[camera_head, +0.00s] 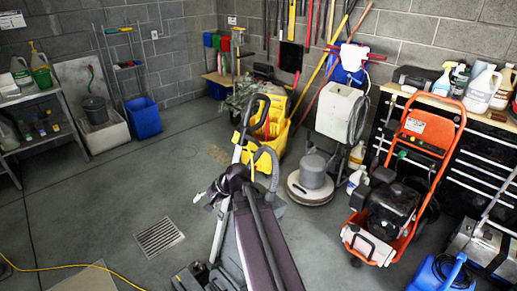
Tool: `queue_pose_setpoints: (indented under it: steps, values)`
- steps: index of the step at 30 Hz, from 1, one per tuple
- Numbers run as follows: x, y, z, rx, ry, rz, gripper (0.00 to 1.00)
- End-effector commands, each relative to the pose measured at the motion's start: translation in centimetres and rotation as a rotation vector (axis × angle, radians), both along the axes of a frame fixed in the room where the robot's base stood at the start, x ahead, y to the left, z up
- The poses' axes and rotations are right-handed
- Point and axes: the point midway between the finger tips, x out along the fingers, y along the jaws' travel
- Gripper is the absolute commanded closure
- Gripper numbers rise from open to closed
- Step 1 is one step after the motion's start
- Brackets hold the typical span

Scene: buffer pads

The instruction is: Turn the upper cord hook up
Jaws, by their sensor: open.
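A grey upright machine with dark loop handles (255,108) stands in the middle foreground. I cannot pick out its upper cord hook; the picture is too small and the area behind my arm is partly hidden. My gripper (203,200) appears as a dark cluster beside the upper part of the machine. Its fingers point left and are open, with nothing visible between them. I cannot tell whether it touches the machine.
A yellow mop bucket (271,121) and a floor polisher (314,173) stand behind. An orange-framed pressure washer (391,208) is at right. A shelf (36,95) lines the left wall. Floor around the drain grate (158,237) is clear; a yellow cord (75,266) crosses it lower left.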

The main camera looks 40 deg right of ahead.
Motion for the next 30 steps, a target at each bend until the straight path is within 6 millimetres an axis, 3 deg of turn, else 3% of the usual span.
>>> queue_pose_setpoints:
  steps: [7,14,24,30]
  values:
    - [1.2,-7.2,1.0,0.244,-0.092,-0.279,0.37]
    - [0.9,-14.6,2.8,0.48,-0.191,-0.521,0.37]
    - [-2.3,-26.3,5.5,0.834,-0.351,-0.826,0.37]
    - [-4.3,-30.5,6.7,0.973,-0.417,-0.921,0.37]
